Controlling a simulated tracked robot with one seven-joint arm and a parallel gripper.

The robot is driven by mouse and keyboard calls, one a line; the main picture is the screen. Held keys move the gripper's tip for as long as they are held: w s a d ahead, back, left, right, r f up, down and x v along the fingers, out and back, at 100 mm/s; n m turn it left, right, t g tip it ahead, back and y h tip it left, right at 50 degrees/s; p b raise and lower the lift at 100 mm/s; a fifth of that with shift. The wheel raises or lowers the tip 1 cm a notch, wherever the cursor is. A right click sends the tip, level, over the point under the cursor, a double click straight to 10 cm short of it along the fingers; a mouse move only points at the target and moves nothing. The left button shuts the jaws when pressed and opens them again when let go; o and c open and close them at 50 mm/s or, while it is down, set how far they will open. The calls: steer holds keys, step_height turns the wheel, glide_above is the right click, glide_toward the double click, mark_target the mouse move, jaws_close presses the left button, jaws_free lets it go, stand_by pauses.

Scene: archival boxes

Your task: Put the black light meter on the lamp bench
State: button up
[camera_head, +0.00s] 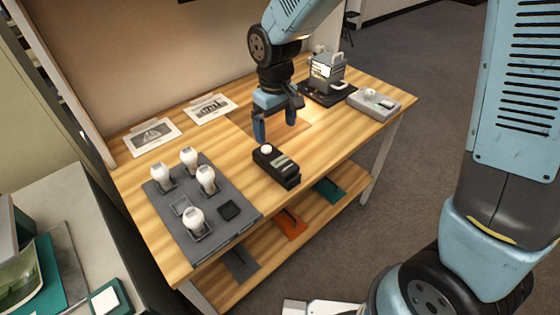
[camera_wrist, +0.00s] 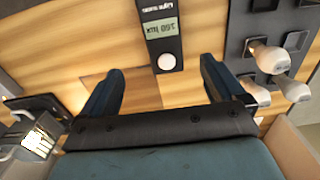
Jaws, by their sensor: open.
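My gripper (camera_head: 275,128) is open and empty, pointing down over the bench behind the meter. In the wrist view my gripper (camera_wrist: 155,88) has its two blue fingers wide apart, with bare wood between them. The fingers do not touch the meter.
A grey tray (camera_head: 232,238) with several white bulbs is at the bench's left. Two printed cards (camera_head: 152,136) lie at the back. A grey lamp device (camera_head: 322,78) stands on a black mat at the right, beside a grey box (camera_head: 374,104). A lower shelf (camera_head: 262,255) holds coloured pads.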

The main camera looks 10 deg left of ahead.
glide_above(275, 157)
steer(key=f, duration=0.4)
steer(key=shift+w+d+f, duration=0.15)
steer(key=shift+w+f, duration=0.15)
steer(key=f, duration=0.4)
steer(key=shift+s, duration=0.4)
steer(key=shift+f, duration=0.7)
steer(key=c, duration=1.3)
steer(key=shift+c, duration=0.2)
steer(key=shift+r, duration=0.1)
